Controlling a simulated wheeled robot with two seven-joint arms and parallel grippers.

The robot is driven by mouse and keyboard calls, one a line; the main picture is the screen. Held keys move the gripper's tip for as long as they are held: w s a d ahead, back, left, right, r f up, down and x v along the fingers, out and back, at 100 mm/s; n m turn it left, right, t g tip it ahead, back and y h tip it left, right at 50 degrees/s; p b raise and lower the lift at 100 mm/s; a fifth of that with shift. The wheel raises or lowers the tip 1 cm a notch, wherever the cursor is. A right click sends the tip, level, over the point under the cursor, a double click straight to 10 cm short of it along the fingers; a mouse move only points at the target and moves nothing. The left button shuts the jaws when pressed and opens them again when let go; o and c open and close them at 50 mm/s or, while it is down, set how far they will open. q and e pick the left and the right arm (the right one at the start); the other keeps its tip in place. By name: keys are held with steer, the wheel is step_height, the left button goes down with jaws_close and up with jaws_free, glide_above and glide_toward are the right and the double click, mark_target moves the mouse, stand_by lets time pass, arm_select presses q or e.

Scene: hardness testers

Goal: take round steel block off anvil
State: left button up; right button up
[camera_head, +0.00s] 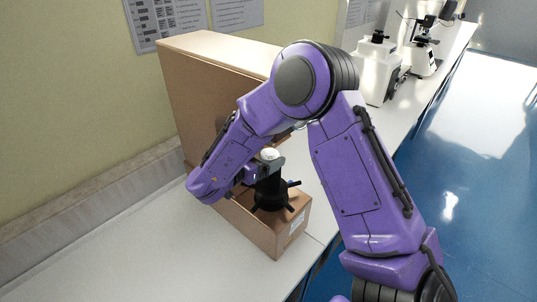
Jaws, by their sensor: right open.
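The round steel block (270,154) shows as a small pale disc on top of the black anvil (268,188) of the tan hardness tester. My right arm arches over the tester, and its wrist hangs to the left of the anvil. My right gripper (264,166) is open at the height of the block, its dark fingers close beside it. The wrist and forearm hide part of the gripper, so I cannot tell whether the fingers touch the block. My left gripper is out of view.
The tan tester (205,95) stands on a pale bench (150,245) against the wall. Black handwheel spokes stick out below the anvil. A white instrument (375,70) and a microscope (424,45) stand farther back. The front left of the bench is clear.

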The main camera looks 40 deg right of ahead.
steer(key=shift+d, duration=0.2)
steer(key=shift+s+r, duration=0.1)
steer(key=shift+s, duration=0.15)
steer(key=shift+c, duration=0.3)
steer(key=shift+a, duration=0.1)
steer(key=c, duration=1.4)
steer(key=shift+c, duration=0.2)
